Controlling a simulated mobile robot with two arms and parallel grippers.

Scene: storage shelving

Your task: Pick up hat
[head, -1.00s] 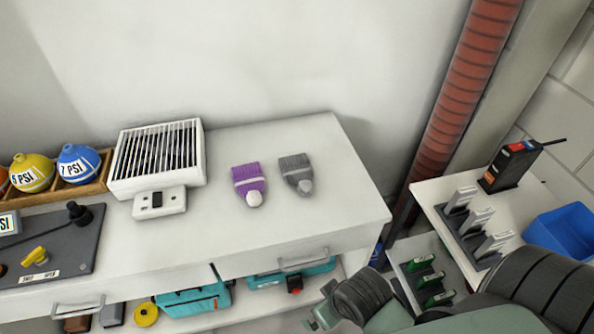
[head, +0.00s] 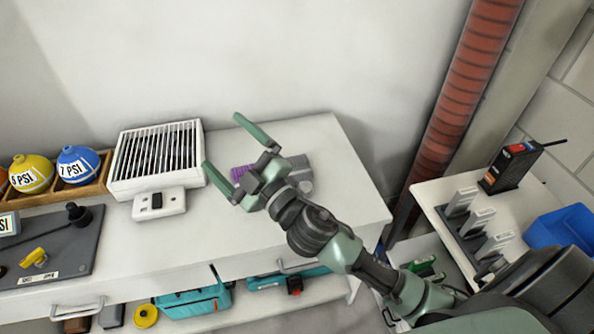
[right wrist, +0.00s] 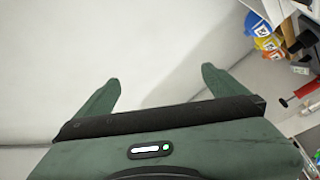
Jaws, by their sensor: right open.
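No hat can be made out in either view. My right gripper (head: 222,141) is open in the head view, above the white counter, with its fingers pointing left and up toward the vented box. Nothing is between its fingers, which also show apart in the right wrist view (right wrist: 160,76) against a pale wall. The purple brush (head: 240,173) and the grey brush (head: 304,172) lie on the counter, partly hidden behind the gripper and wrist. My left gripper is not in view.
A white vented box (head: 157,155) stands on the counter (head: 240,225), left of the gripper. Yellow (head: 32,173) and blue (head: 78,165) PSI balls sit in a wooden rack further left. A red pipe (head: 465,90) and side table with a blue bin (head: 565,232) are at right.

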